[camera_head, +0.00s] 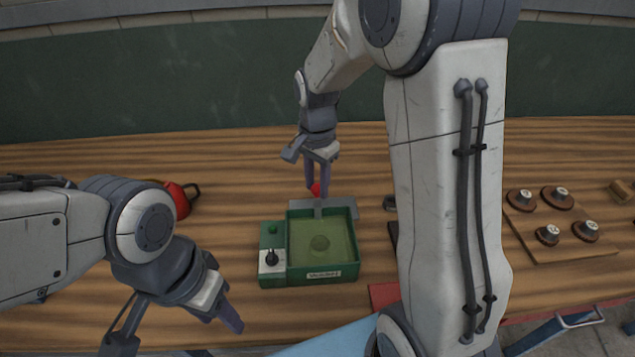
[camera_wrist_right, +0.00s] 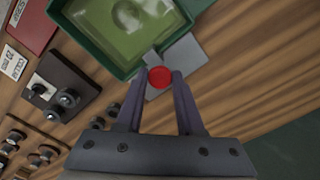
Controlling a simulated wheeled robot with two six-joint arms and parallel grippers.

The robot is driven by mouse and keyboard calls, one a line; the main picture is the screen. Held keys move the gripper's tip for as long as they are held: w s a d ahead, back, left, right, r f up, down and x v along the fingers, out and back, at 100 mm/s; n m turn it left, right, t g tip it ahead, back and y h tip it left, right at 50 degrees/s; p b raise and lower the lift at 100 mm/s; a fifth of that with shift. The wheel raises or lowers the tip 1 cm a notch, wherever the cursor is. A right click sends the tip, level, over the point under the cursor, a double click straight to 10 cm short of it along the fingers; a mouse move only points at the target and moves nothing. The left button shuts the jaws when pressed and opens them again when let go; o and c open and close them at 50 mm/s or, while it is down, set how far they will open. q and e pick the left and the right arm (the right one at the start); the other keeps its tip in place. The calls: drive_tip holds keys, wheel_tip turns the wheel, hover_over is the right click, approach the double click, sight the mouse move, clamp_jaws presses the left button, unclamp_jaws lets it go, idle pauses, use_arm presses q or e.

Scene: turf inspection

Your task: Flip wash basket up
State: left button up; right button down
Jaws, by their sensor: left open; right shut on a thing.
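The green wash unit (camera_head: 322,279) stands on the wooden table, with a square tub of murky green liquid. A round shape (camera_head: 319,243) shows in the liquid. A grey plate (camera_head: 322,204) is at the tub's far edge, with a red knob (camera_wrist_right: 160,77) by it. My right gripper (camera_wrist_right: 161,74) is shut on the red knob, one finger on each side; in the head view its fingers point down behind the tub. My left gripper (camera_head: 180,334) is open and empty at the front left, apart from the unit. The basket's exact outline is unclear.
A red pot (camera_head: 180,199) stands at the back left. A wooden board (camera_head: 545,250) with several round knobbed pieces lies at the right. A red flat thing (camera_head: 383,295) is right of the unit. The table left of the unit is mostly clear.

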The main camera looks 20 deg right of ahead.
wheel_tip(320, 180, up, 4)
drive_tip(key=p, duration=0.2)
drive_tip(key=shift+r+p, duration=0.2)
drive_tip(key=shift+p, duration=0.15)
drive_tip(key=shift+f, duration=0.1)
drive_tip(key=c, duration=0.6)
unclamp_jaws()
drive_tip(key=shift+o, duration=0.2)
